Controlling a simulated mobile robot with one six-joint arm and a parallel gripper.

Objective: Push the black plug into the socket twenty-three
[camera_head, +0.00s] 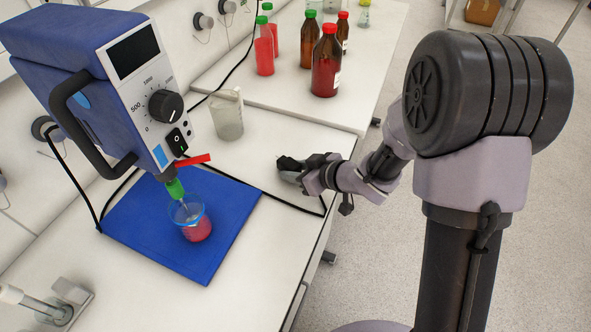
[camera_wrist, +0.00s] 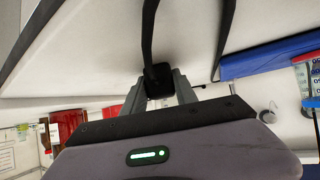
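My gripper (camera_head: 290,170) is above the white bench near its front edge, shut on the black plug (camera_head: 290,162). In the wrist view, the plug (camera_wrist: 159,80) sits between the two finger tips, with its black cable running up out of the picture. Round grey sockets are on the wall at the back: one socket (camera_head: 203,21) and another socket (camera_head: 227,6) at the top, and a further socket (camera_head: 42,128) at the left with a black cable at it. No socket number is readable. The plug is well apart from the wall sockets.
A blue stirrer (camera_head: 85,75) stands over a beaker of red liquid (camera_head: 196,228) on a blue mat (camera_head: 150,245). A glass beaker (camera_head: 227,115) stands between gripper and wall. Red and brown bottles (camera_head: 326,65) stand farther back. Cables cross the bench.

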